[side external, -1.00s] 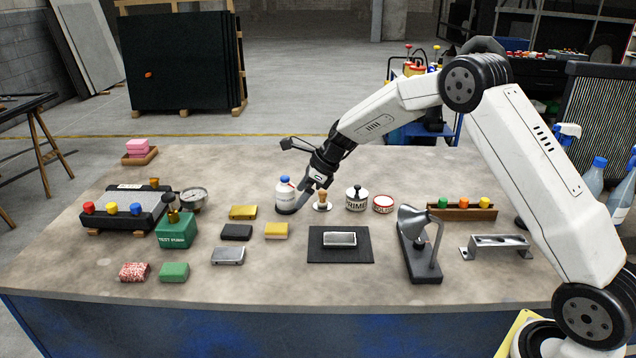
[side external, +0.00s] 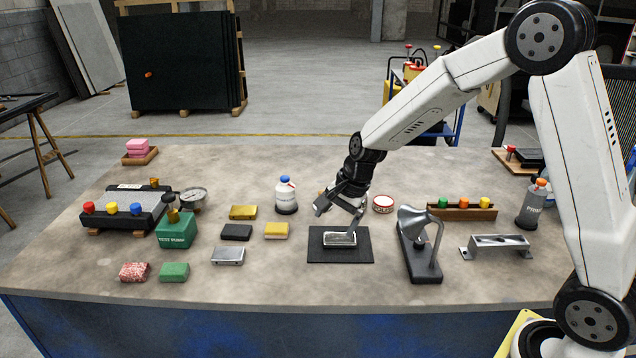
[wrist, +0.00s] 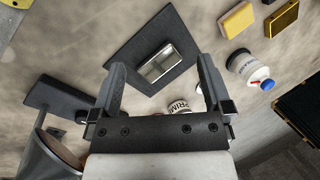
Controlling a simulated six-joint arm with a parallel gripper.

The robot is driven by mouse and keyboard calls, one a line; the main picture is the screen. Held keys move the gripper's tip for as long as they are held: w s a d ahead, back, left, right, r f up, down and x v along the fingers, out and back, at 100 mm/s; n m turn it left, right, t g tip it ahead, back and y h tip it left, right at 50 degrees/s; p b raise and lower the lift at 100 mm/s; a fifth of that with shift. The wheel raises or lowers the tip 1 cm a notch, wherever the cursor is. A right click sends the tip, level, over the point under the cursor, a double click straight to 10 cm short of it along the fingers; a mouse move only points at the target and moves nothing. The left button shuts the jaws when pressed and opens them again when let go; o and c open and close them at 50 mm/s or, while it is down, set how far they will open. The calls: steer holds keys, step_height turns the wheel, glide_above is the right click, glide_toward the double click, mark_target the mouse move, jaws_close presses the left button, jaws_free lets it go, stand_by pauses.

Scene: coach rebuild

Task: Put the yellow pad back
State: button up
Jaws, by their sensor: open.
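A yellow pad (side external: 276,230) with a pale lower layer lies on the table left of the black mat (side external: 316,257); it also shows at the top of the wrist view (wrist: 238,19). A second, gold-yellow block (side external: 243,212) lies behind and left of it. I cannot tell for certain which one the task names. My gripper (side external: 340,209) is open and empty above the black mat. A silver block (side external: 340,240) lies on the mat below it and shows between the fingers in the wrist view (wrist: 158,64). My gripper is right of both yellow pieces and apart from them.
A white bottle with a blue cap (side external: 286,196) stands left of my gripper. A lamp-like metal stand (side external: 421,262) stands right of the mat. A black block (side external: 236,232), a silver block (side external: 228,256) and a green box (side external: 176,231) lie left. The table's front strip is clear.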

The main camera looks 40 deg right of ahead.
steer(key=s+a+f+n+h, duration=0.1)
steer(key=s+n+h, duration=0.1)
steer(key=s+n, duration=1.2)
steer(key=shift+s+a+n, duration=0.15)
steer(key=shift+s+n, duration=0.25)
steer(key=shift+s, duration=1.3)
